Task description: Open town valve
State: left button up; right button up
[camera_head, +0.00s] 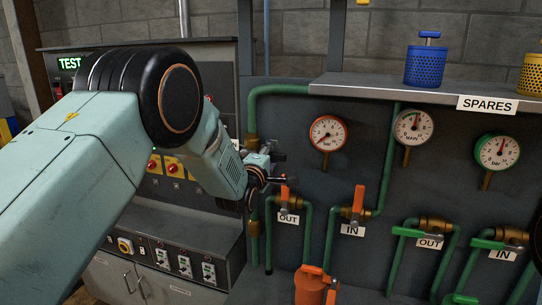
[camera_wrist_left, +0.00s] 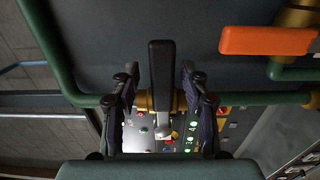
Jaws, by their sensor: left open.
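My left gripper (camera_head: 277,168) is open in front of the left-hand green pipe on the dark panel. In the left wrist view its two dark fingers (camera_wrist_left: 159,100) stand on either side of a black lever handle (camera_wrist_left: 161,75), with gaps visible. The handle sits at a brass valve body (camera_wrist_left: 181,100) on a green pipe (camera_wrist_left: 245,98) and lies across the pipe. I cannot read a label naming it the town valve. In the head view my gripper hides most of this valve. My right gripper is not in view.
An orange lever (camera_head: 284,198) marked OUT is close below my left gripper; another orange lever (camera_head: 358,201) marked IN is to the right. Green levers (camera_head: 407,232) are farther right. Gauges (camera_head: 328,132) hang above, under the SPARES shelf (camera_head: 380,90). A switch console (camera_head: 180,235) stands at lower left.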

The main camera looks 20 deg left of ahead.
pick_arm(q)
jog(key=shift+w+a+f, duration=0.15)
jog(key=shift+w+f, duration=0.1)
jog(key=shift+w, duration=0.1)
jog(key=c, duration=0.3)
jog(key=shift+s+d+r, duration=0.2)
jog(key=shift+s+d, duration=0.05)
jog(key=c, duration=0.4)
jog(key=shift+a, duration=0.15)
grip_shut()
